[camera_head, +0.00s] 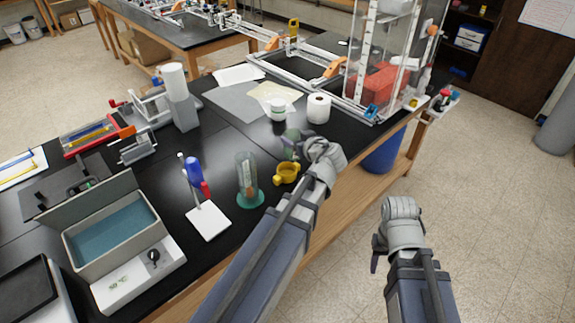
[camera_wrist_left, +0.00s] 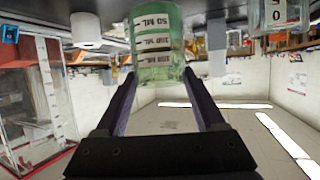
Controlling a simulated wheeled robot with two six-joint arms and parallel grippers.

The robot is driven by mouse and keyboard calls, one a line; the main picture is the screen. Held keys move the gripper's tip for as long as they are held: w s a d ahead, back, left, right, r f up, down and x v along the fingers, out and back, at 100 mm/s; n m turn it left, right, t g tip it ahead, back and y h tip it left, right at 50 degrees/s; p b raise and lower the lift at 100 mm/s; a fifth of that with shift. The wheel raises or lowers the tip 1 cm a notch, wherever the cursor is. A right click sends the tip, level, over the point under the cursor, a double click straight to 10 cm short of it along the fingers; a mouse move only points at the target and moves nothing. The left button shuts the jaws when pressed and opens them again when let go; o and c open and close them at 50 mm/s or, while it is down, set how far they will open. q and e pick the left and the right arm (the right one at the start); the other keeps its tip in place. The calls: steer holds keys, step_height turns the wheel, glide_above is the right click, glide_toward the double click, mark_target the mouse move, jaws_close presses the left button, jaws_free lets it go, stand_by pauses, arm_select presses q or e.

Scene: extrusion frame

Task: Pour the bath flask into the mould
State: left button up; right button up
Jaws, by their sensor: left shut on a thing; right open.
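My left gripper (camera_head: 296,150) is shut on a flask with pale green contents (camera_head: 291,142). My right gripper (camera_head: 378,252) is open and empty, out over the floor beyond the bench's front edge.
A clear cylinder on a green base (camera_head: 248,181) stands left of the yellow piece. A white stand with blue and red parts (camera_head: 207,219) and an open grey box (camera_head: 113,236) are further left.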

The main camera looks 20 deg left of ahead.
arm_select(q)
steer(key=s+a+r+m+t+h+p, duration=0.1)
steer(key=s+a+r+m+p, duration=0.1)
steer(key=a, duration=0.6)
step_height(320, 180, up, 2)
steer(key=s+p, duration=0.1)
steer(key=s, duration=0.2)
steer(key=shift+r+t+h, duration=0.15)
steer(key=shift+t+h, duration=0.25)
